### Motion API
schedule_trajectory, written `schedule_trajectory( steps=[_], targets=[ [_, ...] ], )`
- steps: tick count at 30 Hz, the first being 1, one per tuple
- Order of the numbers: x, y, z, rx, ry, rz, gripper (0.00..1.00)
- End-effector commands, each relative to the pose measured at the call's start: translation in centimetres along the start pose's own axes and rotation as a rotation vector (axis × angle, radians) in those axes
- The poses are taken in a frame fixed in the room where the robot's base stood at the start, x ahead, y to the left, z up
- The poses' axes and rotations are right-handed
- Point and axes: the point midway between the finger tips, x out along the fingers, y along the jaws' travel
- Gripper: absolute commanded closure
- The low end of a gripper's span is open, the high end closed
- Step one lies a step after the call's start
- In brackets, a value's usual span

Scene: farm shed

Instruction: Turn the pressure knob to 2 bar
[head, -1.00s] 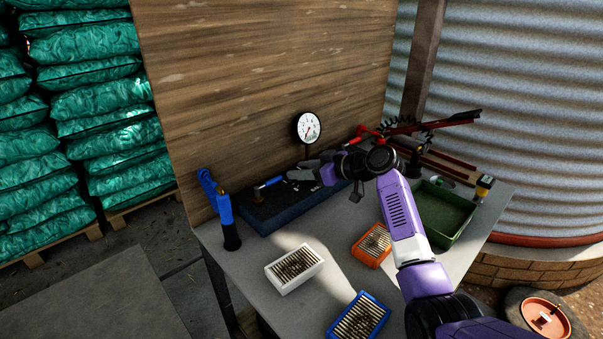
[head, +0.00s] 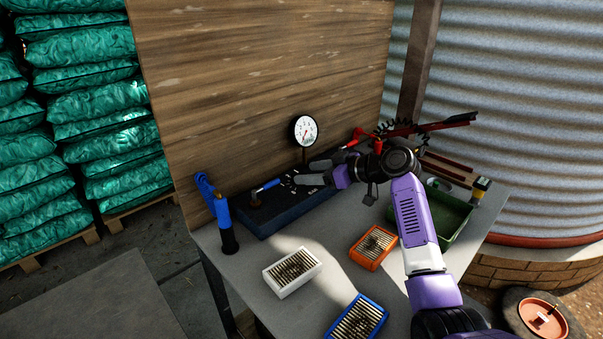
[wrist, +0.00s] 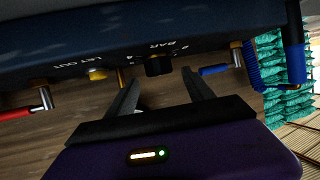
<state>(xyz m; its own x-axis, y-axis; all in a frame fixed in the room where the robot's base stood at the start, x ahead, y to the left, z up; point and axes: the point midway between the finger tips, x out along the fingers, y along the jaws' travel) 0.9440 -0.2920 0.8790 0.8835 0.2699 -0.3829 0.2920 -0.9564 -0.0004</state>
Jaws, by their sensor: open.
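The pressure knob (wrist: 158,66) is small and black, beside the word BAR on the dark blue control box (wrist: 60,55) in the wrist view. The same box (head: 285,210) lies along the back of the bench in the head view, where my arm hides the knob. My gripper (wrist: 158,86) is open and empty. Its fingertips point at the box, with the knob just beyond and roughly between them; I see no contact. My gripper (head: 304,173) hovers over the box in the head view. The round white gauge (head: 304,131) stands behind; its reading is too small to tell.
On the box, a blue lever (wrist: 215,70), a yellow part (wrist: 97,74) and a red lever (wrist: 17,113) flank the knob. White (head: 292,271), orange (head: 373,247) and blue (head: 357,319) trays and a green tray (head: 446,216) stand on the bench.

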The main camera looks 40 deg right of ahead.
Motion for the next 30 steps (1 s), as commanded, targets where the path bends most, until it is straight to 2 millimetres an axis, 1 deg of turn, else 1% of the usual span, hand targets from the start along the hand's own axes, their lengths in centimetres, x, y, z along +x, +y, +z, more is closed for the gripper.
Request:
schedule_trajectory(
  steps=[1, 3, 6, 9, 26, 28, 30],
  targets=[
    [-0.9, 0.1, 0.0, 0.001, 0.001, 0.003, 0.39],
    [-1.8, 0.0, 0.1, 0.001, 0.0, 0.001, 0.39],
    [-2.8, 0.0, 0.1, 0.001, -0.001, 0.0, 0.39],
    [-3.3, 0.0, 0.1, 0.0, -0.001, 0.001, 0.39],
    [-3.4, 0.0, 0.1, 0.001, -0.001, -0.001, 0.39],
    [-3.5, 0.0, -0.2, 0.001, -0.001, 0.0, 0.39],
    [-3.8, 0.0, -0.8, 0.0, -0.001, 0.0, 0.39]
  ],
)
